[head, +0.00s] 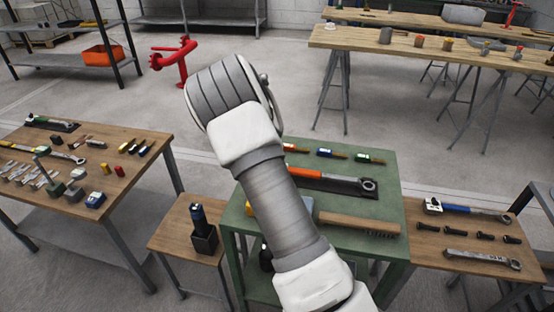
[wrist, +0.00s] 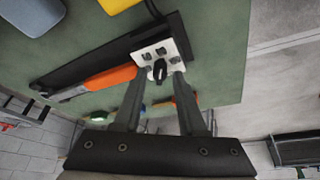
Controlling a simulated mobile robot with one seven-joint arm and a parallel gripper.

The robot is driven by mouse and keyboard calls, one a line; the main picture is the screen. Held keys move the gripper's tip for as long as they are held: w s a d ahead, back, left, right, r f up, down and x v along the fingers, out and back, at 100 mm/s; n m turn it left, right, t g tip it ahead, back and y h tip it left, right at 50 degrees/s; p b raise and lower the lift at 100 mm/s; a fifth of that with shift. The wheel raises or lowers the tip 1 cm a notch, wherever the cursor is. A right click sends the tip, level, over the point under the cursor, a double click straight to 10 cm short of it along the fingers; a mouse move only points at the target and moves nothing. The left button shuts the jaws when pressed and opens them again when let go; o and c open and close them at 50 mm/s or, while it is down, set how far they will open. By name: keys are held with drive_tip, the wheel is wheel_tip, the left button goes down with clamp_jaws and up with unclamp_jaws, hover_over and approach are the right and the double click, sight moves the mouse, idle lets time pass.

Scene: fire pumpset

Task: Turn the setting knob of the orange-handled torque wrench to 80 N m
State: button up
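The orange-handled torque wrench (head: 308,174) lies in a dark tray (head: 368,193) on the green table; my arm hides its left end in the head view. In the wrist view its orange handle (wrist: 110,78) runs to the left of a white plate (wrist: 171,48). The plate carries a black knob (wrist: 159,70) and several dark marks, too small to read. My gripper (wrist: 158,76) is open, with a fingertip on either side of the knob in the picture. I cannot tell whether the fingers touch it. The head view does not show the gripper, hidden by my arm.
A wooden-backed brush (head: 345,223) lies in front of the wrench, and several small coloured items (head: 325,152) lie behind it. A yellow thing (wrist: 117,4) and a blue-grey one (wrist: 40,14) are near in the wrist view. Side tables hold other tools, including a blue-handled wrench (head: 455,208).

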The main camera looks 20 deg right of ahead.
drive_tip(key=p+v, duration=0.2)
drive_tip(key=v, duration=1.5)
drive_tip(key=shift+r, duration=0.25)
